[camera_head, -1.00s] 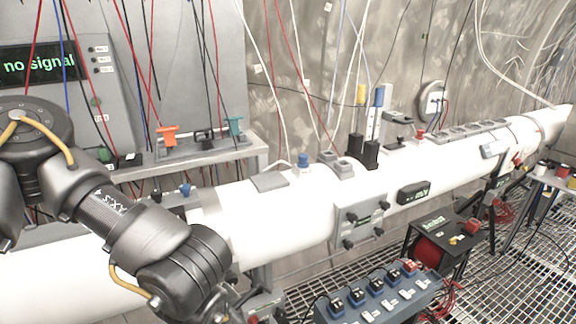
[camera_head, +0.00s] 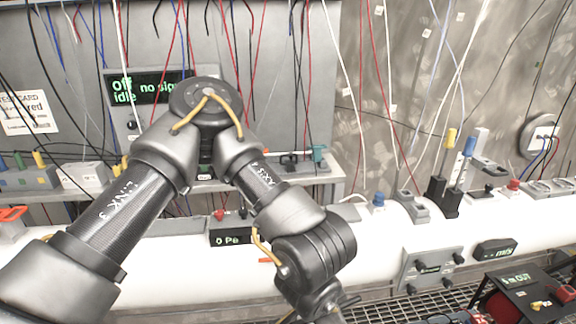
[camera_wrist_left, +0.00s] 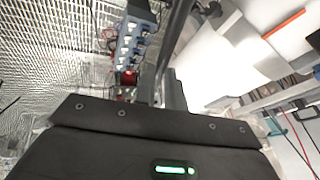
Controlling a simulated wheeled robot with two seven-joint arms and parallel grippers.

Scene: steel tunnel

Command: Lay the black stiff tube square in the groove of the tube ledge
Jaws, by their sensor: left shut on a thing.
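My left arm crosses the head view, and its gripper end runs out of the bottom edge. In the left wrist view my left gripper (camera_wrist_left: 172,95) is shut on a long dark bar, which looks like the black stiff tube (camera_wrist_left: 178,40). The tube runs up to the top edge of that view, so its far end is cut off. The fingers blend with the dark tube, so the exact grip is hard to see. I cannot pick out the tube ledge or its groove with certainty in either view. My right gripper is in neither view.
A thick white pipe (camera_head: 375,228) crosses the head view, with boxes and fittings on it. A grey shelf (camera_head: 322,178) and a panel with hanging wires stand behind. A blue switch box (camera_wrist_left: 133,35) is near the tube in the wrist view, above grating.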

